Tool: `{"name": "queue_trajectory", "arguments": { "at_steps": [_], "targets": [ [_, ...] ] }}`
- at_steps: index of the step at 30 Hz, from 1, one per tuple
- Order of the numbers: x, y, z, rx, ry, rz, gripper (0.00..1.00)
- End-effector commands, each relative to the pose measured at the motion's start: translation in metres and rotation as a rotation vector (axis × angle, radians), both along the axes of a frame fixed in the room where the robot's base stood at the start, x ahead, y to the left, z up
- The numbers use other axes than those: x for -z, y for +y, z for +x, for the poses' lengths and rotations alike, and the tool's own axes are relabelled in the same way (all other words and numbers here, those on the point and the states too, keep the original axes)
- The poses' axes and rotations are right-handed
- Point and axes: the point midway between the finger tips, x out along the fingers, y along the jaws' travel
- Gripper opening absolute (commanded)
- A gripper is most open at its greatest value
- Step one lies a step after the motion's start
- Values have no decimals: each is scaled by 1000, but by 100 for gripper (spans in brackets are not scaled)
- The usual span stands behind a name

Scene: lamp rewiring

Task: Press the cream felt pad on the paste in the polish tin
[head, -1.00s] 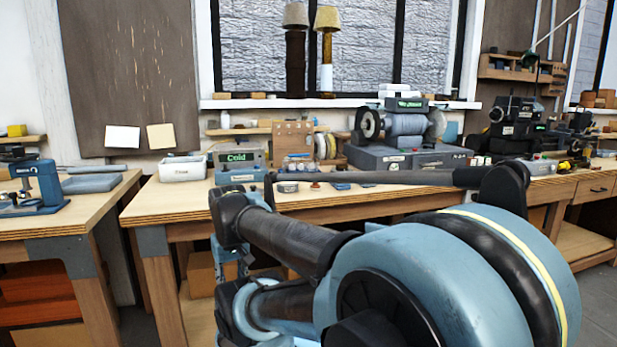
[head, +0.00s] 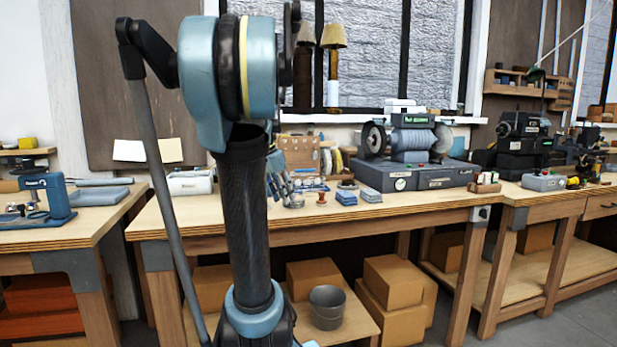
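My arm stands upright across the left-centre of the head view. I cannot pick out the cream felt pad.
A small red-brown knobbed item (head: 321,199) and folded blue cloths (head: 346,198) lie near the tin. A grey double-wheel buffing machine (head: 412,172) stands behind to the right. A wooden rack (head: 299,152) stands at the back.

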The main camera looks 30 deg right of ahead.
Motion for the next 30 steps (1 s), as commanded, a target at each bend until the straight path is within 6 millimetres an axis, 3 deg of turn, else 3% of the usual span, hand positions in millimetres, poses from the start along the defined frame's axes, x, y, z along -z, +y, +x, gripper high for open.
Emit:
{"name": "queue_trajectory", "arguments": {
  "at_steps": [6, 12, 20, 30],
  "targets": [
    [-27, -73, 32, 271, -37, -56, 33],
    [-39, -119, 46, 438, -64, -98, 33],
    [-40, -135, 49, 492, -75, -112, 33],
    [-19, -144, 47, 490, -75, -111, 33]
  ]
}}
